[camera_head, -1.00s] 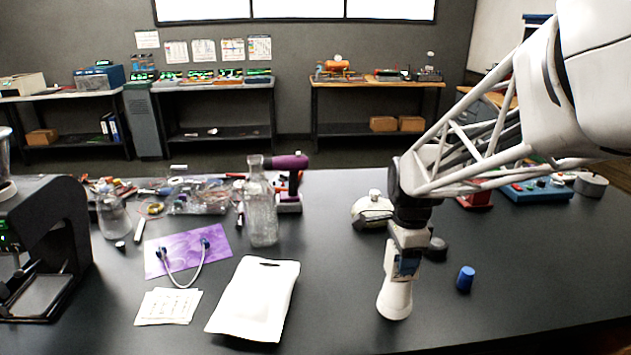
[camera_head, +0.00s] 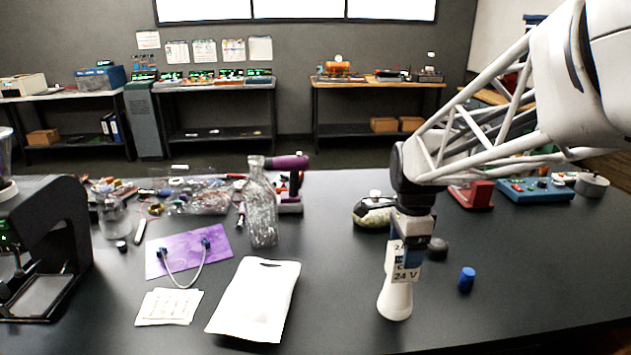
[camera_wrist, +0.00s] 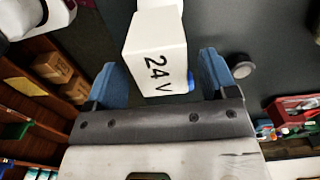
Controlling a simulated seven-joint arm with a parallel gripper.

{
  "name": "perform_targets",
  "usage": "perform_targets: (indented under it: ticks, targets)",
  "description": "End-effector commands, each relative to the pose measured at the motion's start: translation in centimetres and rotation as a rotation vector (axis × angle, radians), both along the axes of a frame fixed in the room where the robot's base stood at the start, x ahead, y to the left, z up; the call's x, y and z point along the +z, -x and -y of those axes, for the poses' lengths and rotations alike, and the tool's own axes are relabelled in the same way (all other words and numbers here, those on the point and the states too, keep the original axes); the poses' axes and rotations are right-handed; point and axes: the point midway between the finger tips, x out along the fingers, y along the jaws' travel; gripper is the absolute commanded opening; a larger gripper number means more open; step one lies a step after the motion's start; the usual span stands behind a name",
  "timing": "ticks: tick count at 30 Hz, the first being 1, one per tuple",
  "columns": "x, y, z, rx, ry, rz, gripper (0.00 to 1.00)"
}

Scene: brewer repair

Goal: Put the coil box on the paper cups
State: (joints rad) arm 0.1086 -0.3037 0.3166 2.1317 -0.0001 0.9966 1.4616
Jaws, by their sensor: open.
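The coil box (camera_head: 405,273) is a white block marked "24 V". It appears upright on the narrow upper end of the paper cups (camera_head: 396,301), a white upside-down stack on the black table. My gripper (camera_head: 404,250) points down at the box from above, its blue fingers open. In the wrist view the coil box (camera_wrist: 156,42) lies between and beyond the two blue fingertips of my gripper (camera_wrist: 160,74), with gaps beside it.
A blue cap (camera_head: 466,279) and a dark round puck (camera_head: 437,248) are right of the cups. A white pouch (camera_head: 256,298) lies to the left. A glass bottle (camera_head: 261,205) and a rounded device (camera_head: 373,211) stand farther back. The right front table is clear.

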Motion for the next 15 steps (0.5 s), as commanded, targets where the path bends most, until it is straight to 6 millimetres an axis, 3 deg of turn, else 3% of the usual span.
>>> perform_targets:
  ticks: [15]
  targets:
    - [7.7, 0.0, 0.0, 0.0, 0.0, 0.002, 0.79]
